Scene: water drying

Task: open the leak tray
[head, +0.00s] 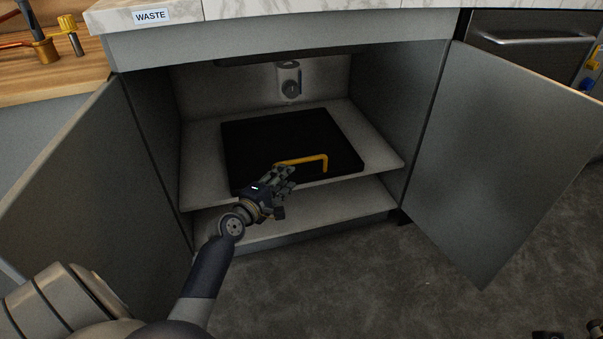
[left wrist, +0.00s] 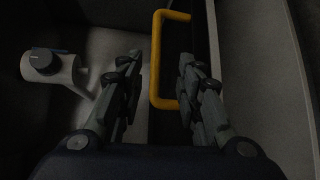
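The leak tray (head: 250,140) is a flat black panel lying on the shelf inside the open cabinet. Its yellow handle (head: 322,160) is a bracket shape near the front edge. My left gripper (head: 287,172) reaches into the cabinet and is at the handle's left end. In the left wrist view the two fingers (left wrist: 158,65) are apart, with the yellow handle (left wrist: 156,60) showing in the gap between them. The right finger overlaps part of the handle. I cannot tell whether either finger touches it. Small dark parts at the head view's lower right corner may be my right gripper (head: 570,332), cut off by the edge.
Both cabinet doors stand open, the left door (head: 75,185) and the right door (head: 510,155). A grey pipe fitting (head: 289,80) is on the back wall above the tray; it also shows in the left wrist view (left wrist: 48,63). A lower shelf (head: 330,208) lies below.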

